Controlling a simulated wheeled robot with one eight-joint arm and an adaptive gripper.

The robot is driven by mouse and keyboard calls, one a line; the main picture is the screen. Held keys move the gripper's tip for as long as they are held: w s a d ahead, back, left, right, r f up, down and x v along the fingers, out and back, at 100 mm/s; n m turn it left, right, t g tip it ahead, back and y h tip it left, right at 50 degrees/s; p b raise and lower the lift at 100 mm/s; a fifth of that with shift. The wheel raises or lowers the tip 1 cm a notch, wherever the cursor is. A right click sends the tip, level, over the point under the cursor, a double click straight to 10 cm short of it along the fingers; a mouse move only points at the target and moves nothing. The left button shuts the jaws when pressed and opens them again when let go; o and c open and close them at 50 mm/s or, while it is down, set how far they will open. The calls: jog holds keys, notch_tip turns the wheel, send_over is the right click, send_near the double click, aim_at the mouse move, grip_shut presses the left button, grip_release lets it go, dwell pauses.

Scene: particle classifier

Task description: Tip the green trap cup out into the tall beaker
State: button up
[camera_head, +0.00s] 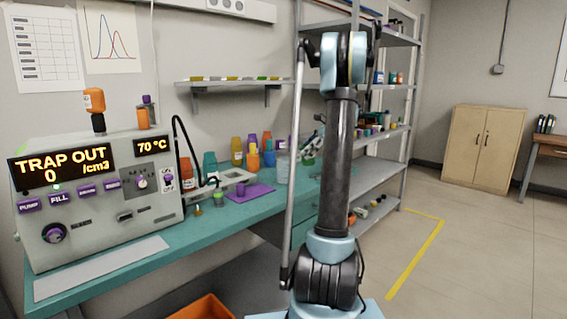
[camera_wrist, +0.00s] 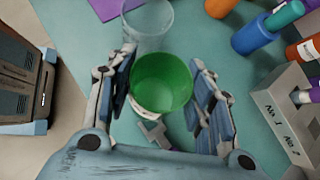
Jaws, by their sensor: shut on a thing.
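The green trap cup (camera_wrist: 162,82) is between the two fingers of my gripper (camera_wrist: 160,66) in the wrist view. The gripper is shut on it, and its open mouth faces the wrist camera. Its contents cannot be made out. A clear beaker (camera_wrist: 147,26) stands on the bench just beyond the cup, its rim close to the cup's far edge in the picture. In the head view the pale beaker (camera_head: 283,169) is left of my arm, and the green cup (camera_head: 308,158) shows small and partly hidden beside the arm.
A purple mat (camera_head: 262,189) lies on the teal bench, left of the beaker. Several coloured bottles (camera_head: 253,159) stand behind it. A grey numbered rack (camera_wrist: 277,110) is at the right in the wrist view. The classifier (camera_head: 105,190) fills the bench's left end; its display reads TRAP OUT 0.

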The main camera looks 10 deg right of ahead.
jog(key=a+r+h+p, duration=0.1)
jog(key=a+r+h, duration=0.1)
jog(key=a+h, duration=0.3)
jog(key=shift+s+a+n+t+h, duration=0.3)
jog(key=shift+a+n+h, duration=0.1)
jog(key=shift+h, duration=0.7)
jog(key=shift+a+r+n+h+p, duration=0.1)
jog(key=shift+a+r+h+p, duration=0.1)
jog(key=shift+h+p, duration=0.5)
jog(key=shift+a+r+n+h+p, duration=0.1)
jog(key=shift+r+h+p, duration=0.15)
jog(key=shift+h, duration=0.8)
jog(key=shift+a+r+n+h+p, duration=0.15)
jog(key=shift+h+p, duration=0.4)
jog(key=shift+h, duration=0.3)
dwell(0.5)
jog(key=shift+s+a+r+t+h+p, duration=0.15)
jog(key=shift+a+t+h+p, duration=0.3)
jog(key=shift+a+h, duration=0.35)
dwell(0.4)
jog(key=shift+a+r+n+h+p, duration=0.15)
jog(key=shift+h+p, duration=0.2)
jog(key=shift+h, duration=0.3)
jog(key=shift+a+f+n+h+p, duration=0.1)
jog(key=shift+h+p, duration=0.25)
jog(key=shift+h, duration=0.3)
dwell(0.8)
